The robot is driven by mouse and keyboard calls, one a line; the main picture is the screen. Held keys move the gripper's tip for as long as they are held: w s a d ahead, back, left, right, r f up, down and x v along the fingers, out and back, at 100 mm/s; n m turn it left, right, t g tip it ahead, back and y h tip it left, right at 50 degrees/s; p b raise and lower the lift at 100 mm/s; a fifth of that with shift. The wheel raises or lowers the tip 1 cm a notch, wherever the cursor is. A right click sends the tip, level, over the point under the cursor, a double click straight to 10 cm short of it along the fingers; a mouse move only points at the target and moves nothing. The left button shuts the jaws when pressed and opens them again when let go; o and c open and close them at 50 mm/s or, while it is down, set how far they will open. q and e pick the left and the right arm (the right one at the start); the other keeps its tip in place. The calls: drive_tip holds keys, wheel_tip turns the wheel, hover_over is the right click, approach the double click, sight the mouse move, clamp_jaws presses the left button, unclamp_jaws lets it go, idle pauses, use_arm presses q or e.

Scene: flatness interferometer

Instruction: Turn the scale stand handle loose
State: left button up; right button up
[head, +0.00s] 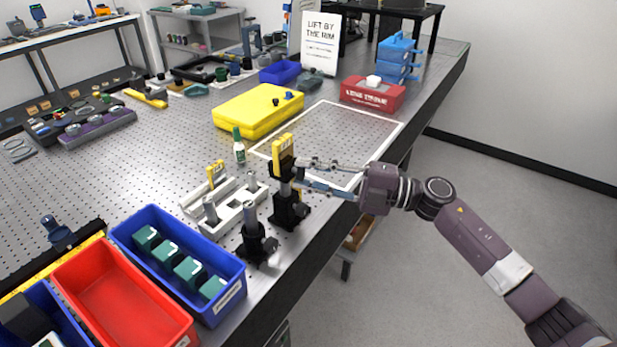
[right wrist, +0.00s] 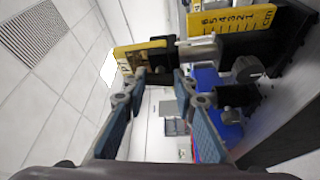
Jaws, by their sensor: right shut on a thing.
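The scale stand (head: 289,212) is a black post holder on the perforated table near its right edge. It carries an upright yellow scale (head: 283,153). In the right wrist view a yellow scale with numbers (right wrist: 237,20) shows at the top. My right gripper (head: 300,172) reaches in from the right at the upper part of the stand, just below the scale. Its two fingers, seen in the right wrist view (right wrist: 160,75), are shut on the stand's handle. The handle is mostly hidden by the fingertips. My left gripper is out of view.
A second black post holder (head: 256,246) stands just left of the stand, beside a pale rail fixture (head: 197,212). A blue bin (head: 238,291) with several green blocks and a red bin (head: 75,265) are in front. A white-framed area (head: 388,143) behind is clear.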

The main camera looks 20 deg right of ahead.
drive_tip(key=shift+n+h, duration=0.3)
drive_tip(key=shift+n, duration=0.7)
drive_tip(key=o, duration=1.2)
drive_tip(key=shift+c, duration=0.2)
drive_tip(key=v, duration=1.2)
drive_tip(key=shift+r+g, duration=0.2)
drive_tip(key=shift+g, duration=0.2)
drive_tip(key=shift+w+d, duration=0.15)
